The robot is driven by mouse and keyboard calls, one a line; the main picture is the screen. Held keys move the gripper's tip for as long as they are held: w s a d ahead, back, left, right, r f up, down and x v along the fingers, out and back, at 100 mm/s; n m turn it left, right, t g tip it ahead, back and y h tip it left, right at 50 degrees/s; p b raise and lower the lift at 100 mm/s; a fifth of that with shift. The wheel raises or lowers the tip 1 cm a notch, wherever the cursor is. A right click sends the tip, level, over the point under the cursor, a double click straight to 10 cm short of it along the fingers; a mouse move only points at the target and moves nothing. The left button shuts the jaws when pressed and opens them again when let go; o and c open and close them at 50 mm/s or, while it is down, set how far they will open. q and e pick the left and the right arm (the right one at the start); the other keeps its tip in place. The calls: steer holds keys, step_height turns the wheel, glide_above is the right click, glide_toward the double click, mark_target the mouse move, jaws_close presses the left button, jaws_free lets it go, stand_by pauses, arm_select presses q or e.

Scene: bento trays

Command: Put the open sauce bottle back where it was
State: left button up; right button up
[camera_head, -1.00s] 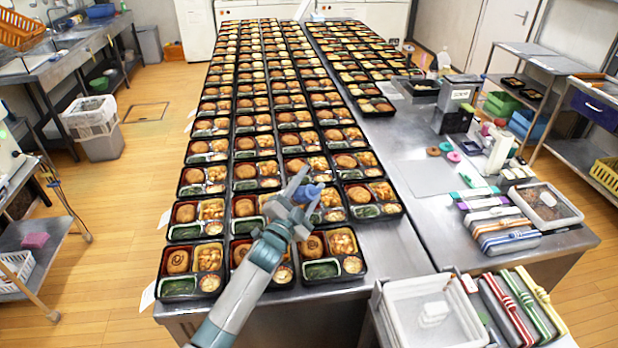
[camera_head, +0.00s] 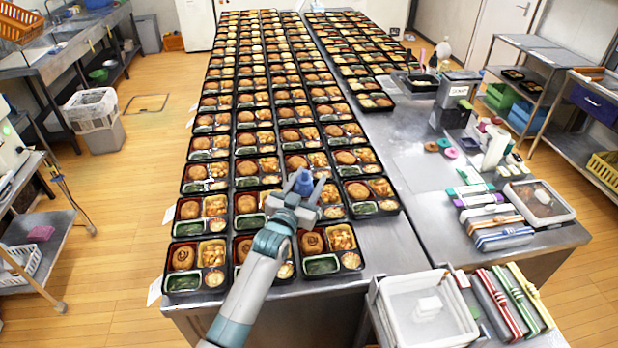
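A small blue object, seemingly the sauce bottle (camera_head: 304,182), is held at my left gripper (camera_head: 300,193) above the near rows of bento trays. The fingers are on either side of it, and it moves with the gripper. Its lower part is hidden by the gripper, and I cannot see whether its mouth is open. My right gripper is not in view.
Filled bento trays (camera_head: 323,265) cover most of the long steel table. A bare steel strip runs to their right. The right table (camera_head: 425,178) holds a black container (camera_head: 420,82), a pale bottle (camera_head: 443,52), rolls and stacked cases. A white bin (camera_head: 428,308) stands at front right.

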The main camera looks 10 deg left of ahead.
arm_select(q)
steer(key=shift+n, duration=0.6)
